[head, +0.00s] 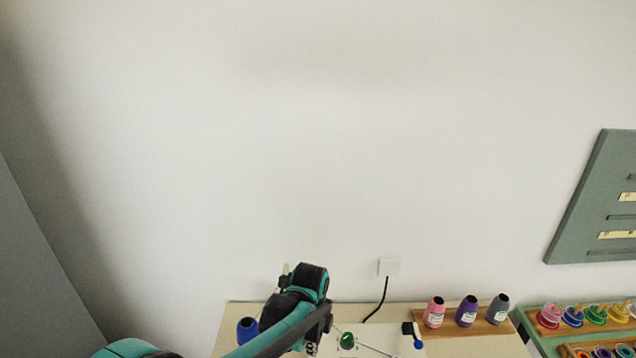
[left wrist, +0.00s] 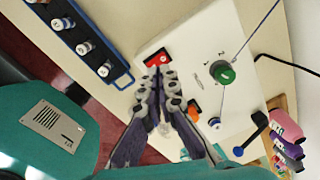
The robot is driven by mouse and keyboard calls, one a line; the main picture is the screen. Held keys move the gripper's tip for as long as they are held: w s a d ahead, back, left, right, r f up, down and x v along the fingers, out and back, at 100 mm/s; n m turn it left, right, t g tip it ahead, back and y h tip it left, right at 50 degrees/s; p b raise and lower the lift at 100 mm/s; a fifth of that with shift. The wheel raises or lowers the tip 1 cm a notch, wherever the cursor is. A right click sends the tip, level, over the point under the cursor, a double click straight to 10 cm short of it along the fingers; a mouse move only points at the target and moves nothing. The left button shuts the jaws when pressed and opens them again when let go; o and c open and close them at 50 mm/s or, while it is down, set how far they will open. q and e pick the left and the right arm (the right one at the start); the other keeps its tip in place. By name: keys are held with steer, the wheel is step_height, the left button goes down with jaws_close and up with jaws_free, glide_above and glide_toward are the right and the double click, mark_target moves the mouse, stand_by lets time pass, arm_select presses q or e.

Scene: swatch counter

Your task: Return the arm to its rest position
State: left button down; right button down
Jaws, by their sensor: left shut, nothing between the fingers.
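My left arm reaches in from the lower left of the head view. Its wrist is bent over the counter, and the left gripper (head: 312,348) points down near the bottom edge, partly cut off. In the left wrist view the two fingers of the left gripper (left wrist: 160,72) come together at their tips, shut and empty. They show over the edge of a white board (left wrist: 203,50), beside a red piece (left wrist: 157,58). Whether the tips touch the board cannot be told. My right gripper is in neither view.
The board carries a green knob (head: 347,340) and a blue-ended lever (head: 417,338). Pink (head: 434,312), purple and grey bottles stand on a wooden rack at right. A blue rack (left wrist: 115,72) is at upper left in the wrist view.

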arm_select(q)
steer(key=s+a+n+t+b, duration=0.6)
steer(key=s+a+n+b, duration=0.4)
steer(key=n, duration=1.2)
steer(key=s+a, duration=0.4)
steer(key=a, duration=0.2)
steer(key=shift+s+a+f+n+t, duration=0.25)
steer(key=shift+a+f+n+t, duration=0.05)
